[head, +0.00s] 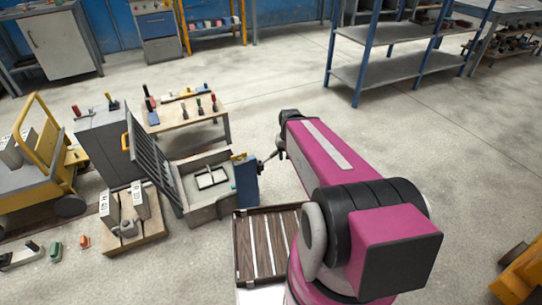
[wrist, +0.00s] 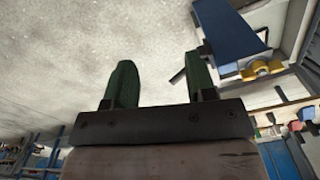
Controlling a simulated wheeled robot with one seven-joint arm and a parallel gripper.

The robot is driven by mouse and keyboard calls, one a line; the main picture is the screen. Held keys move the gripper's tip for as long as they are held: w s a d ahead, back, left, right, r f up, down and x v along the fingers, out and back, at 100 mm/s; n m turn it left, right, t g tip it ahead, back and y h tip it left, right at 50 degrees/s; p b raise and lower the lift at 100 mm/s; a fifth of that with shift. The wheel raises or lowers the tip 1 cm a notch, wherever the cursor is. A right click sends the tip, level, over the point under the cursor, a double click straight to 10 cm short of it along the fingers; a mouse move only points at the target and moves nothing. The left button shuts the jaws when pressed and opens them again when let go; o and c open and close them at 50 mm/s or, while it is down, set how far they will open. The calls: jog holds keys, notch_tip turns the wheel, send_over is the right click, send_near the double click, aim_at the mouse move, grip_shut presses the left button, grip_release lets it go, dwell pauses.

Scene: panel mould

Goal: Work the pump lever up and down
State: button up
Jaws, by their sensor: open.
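My gripper (wrist: 161,75) shows in the wrist view as two green fingers spread apart, with only floor visible between most of them. A short dark bar (wrist: 178,76) shows just left of the right finger; it may be the pump lever, but I cannot tell. A blue panel (wrist: 235,30) with a yellow fitting (wrist: 262,68) is to the right of the fingers. In the head view the blue panel (head: 246,182) stands at the right end of the grey mould box (head: 205,208). My gripper (head: 268,160) is small there, just right of the panel; contact cannot be told.
A small table with upright handles (head: 185,122) stands behind. A yellow cart (head: 40,160) is at left. Open floor (head: 450,170) lies right of my arm.

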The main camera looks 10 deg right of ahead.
jog(key=m+g, duration=0.2)
jog(key=m, duration=1.3)
send_near(274, 154)
jog(key=shift+m, duration=0.3)
jog(key=f, duration=1)
jog(key=shift+s+d+f, duration=0.15)
jog(key=shift+s+f, duration=0.1)
jog(key=shift+s, duration=0.15)
grip_shut()
